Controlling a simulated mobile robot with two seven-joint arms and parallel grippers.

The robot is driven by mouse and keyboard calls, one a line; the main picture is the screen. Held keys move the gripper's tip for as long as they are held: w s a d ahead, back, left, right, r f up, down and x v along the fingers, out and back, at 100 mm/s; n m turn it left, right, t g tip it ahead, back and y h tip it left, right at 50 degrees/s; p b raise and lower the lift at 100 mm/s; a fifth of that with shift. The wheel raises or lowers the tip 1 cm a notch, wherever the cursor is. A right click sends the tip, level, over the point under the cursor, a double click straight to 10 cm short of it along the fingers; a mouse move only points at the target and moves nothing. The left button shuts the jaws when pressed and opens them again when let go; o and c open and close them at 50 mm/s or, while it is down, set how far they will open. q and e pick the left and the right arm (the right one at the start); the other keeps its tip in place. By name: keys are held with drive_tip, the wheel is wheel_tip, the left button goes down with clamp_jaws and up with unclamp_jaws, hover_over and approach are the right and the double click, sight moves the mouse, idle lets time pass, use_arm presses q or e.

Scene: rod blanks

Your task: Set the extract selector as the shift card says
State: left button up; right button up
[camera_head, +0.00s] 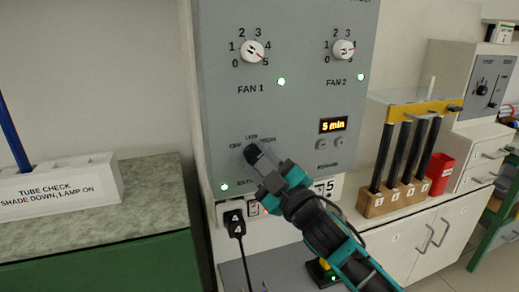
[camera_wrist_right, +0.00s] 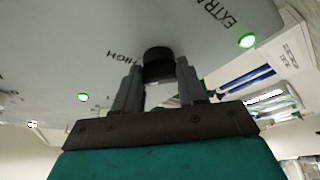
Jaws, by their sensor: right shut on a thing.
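The extract selector is a black knob (camera_head: 253,154) low on the grey panel (camera_head: 290,110), with OFF, LOW and HIGH printed around it. My right gripper (camera_head: 264,164) is shut on this knob. In the right wrist view the black knob (camera_wrist_right: 158,63) sits between the two fingertips (camera_wrist_right: 158,76), near the word HIGH. I cannot tell which mark the knob points at. I cannot make out a readable shift card in these frames. My left gripper is not in view.
Above are the FAN 1 dial (camera_head: 252,51) and FAN 2 dial (camera_head: 343,49). An amber display (camera_head: 333,125) reads 5 min. A plug (camera_head: 235,223) is below the panel. A rod rack (camera_head: 392,199) stands right, a white TUBE CHECK block (camera_head: 60,188) left.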

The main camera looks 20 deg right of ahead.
drive_tip(key=n+p, duration=0.1)
drive_tip(key=n+g+p, duration=0.1)
drive_tip(key=shift+d+r+y+p, duration=0.1)
drive_tip(key=shift+r+y+p, duration=0.2)
drive_tip(key=shift+r+y, duration=0.1)
drive_tip(key=n+g+p, duration=0.1)
drive_tip(key=n+p, duration=0.3)
drive_tip(key=shift+f+n+g+p, duration=0.1)
drive_tip(key=shift+n+g+p, duration=0.5)
drive_tip(key=shift+n, duration=0.3)
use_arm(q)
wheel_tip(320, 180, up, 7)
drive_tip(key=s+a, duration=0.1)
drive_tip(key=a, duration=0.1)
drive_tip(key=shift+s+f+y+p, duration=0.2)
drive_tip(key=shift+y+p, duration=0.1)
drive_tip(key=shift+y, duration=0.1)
use_arm(e)
drive_tip(key=shift+n, duration=0.9)
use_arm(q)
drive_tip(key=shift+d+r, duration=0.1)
use_arm(e)
drive_tip(key=shift+f+g, duration=0.1)
drive_tip(key=shift+g, duration=0.2)
drive_tip(key=o, duration=1.1)
drive_tip(key=shift+c, duration=0.2)
